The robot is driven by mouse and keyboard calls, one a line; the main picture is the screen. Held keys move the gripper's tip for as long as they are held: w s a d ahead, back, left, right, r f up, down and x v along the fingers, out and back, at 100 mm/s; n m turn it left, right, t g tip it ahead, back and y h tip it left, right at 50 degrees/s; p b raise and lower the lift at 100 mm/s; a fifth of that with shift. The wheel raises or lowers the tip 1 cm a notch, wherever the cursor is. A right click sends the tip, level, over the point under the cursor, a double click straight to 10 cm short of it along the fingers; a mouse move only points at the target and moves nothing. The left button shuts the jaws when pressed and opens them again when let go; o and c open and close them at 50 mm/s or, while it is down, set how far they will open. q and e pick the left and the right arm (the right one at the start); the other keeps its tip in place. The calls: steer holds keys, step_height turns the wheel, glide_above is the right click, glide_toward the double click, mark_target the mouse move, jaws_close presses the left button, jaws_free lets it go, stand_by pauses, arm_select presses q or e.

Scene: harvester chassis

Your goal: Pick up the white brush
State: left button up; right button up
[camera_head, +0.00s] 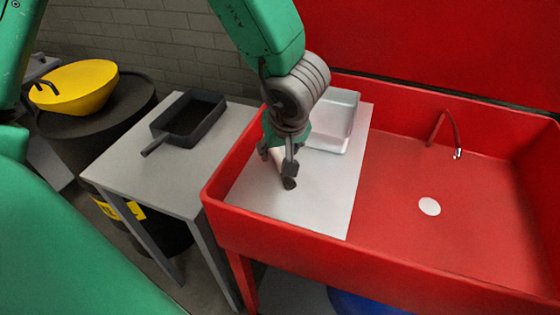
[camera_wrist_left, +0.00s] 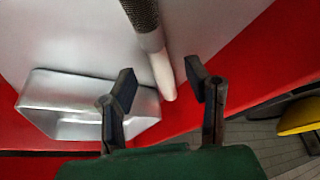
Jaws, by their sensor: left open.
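The white brush (camera_wrist_left: 160,68) lies on the white board (camera_head: 320,190) in the red sink. In the left wrist view its pale handle end points toward my gripper, and its dark textured part runs out of the top of the picture. My left gripper (camera_head: 277,165) is over the board, pointing down with its fingers apart. In the left wrist view the gripper (camera_wrist_left: 160,75) has the handle between its fingers in the picture, with gaps on both sides. The gripper hides most of the brush in the head view. My right gripper is not in view.
A clear or white bin (camera_head: 335,125) stands on the board behind the gripper. The red sink (camera_head: 480,220) has a tap (camera_head: 448,130) and a drain. A dark pan (camera_head: 190,117) is on a grey table (camera_head: 160,180). A yellow bowl (camera_head: 85,85) sits on a dark barrel.

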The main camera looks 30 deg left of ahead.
arm_select(q)
steer(key=x, duration=0.2)
steer(key=shift+a+f+b, duration=0.2)
steer(key=shift+a+b, duration=0.1)
steer(key=shift+d+r, duration=0.1)
steer(key=shift+d, duration=0.45)
jaws_close()
steer(key=shift+a, duration=0.2)
